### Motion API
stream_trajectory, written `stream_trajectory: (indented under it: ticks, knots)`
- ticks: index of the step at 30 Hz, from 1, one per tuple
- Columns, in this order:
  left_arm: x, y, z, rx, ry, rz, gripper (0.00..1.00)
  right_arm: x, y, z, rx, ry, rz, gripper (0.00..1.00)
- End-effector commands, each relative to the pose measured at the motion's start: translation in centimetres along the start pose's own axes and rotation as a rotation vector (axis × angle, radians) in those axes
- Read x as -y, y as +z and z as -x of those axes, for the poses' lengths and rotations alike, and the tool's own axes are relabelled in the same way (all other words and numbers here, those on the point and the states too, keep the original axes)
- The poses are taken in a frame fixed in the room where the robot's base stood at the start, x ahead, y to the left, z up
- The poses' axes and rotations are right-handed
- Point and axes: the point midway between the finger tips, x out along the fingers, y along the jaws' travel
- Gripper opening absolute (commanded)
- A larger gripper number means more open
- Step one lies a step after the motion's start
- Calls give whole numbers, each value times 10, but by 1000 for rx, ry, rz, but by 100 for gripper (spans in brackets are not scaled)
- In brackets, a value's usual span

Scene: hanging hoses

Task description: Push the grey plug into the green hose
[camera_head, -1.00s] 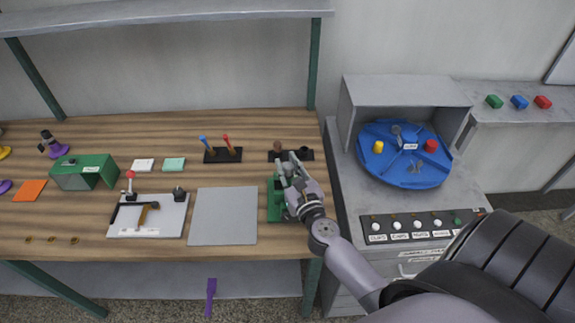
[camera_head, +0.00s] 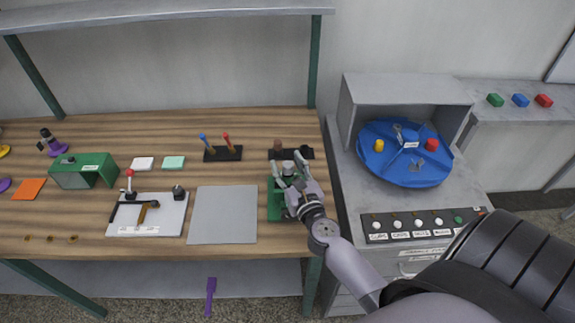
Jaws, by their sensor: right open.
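My right gripper (camera_head: 291,172) is open over the right end of the wooden bench, with its fingers spread toward the back. A green block or stand (camera_head: 273,206) shows just left of and below the gripper, partly hidden by it. A small pale grey piece (camera_head: 289,169) shows between the fingers; I cannot tell whether it is the grey plug. I cannot make out a green hose for certain; the gripper hides much of this spot. My left gripper is not in view.
A black holder (camera_head: 270,156) with a brown piece stands just behind the fingers. A grey mat (camera_head: 222,228) lies bare to the left. A cabinet with a blue turntable (camera_head: 386,172) and a button panel (camera_head: 378,238) stands right of the bench.

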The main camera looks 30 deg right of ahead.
Motion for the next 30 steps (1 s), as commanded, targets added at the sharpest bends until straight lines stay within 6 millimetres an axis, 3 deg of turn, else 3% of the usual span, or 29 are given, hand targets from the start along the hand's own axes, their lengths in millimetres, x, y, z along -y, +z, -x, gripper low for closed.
stream_trajectory:
  ticks: [8, 21, 30]
  knots:
    - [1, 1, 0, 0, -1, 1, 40, 0, 0, 10, 0, 0, -1, 45]
    - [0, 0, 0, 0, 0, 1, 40, 0, -1, 97, -3, 3, 4, 45]
    - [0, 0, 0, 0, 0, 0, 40, 0, 0, 120, 0, 1, -1, 45]
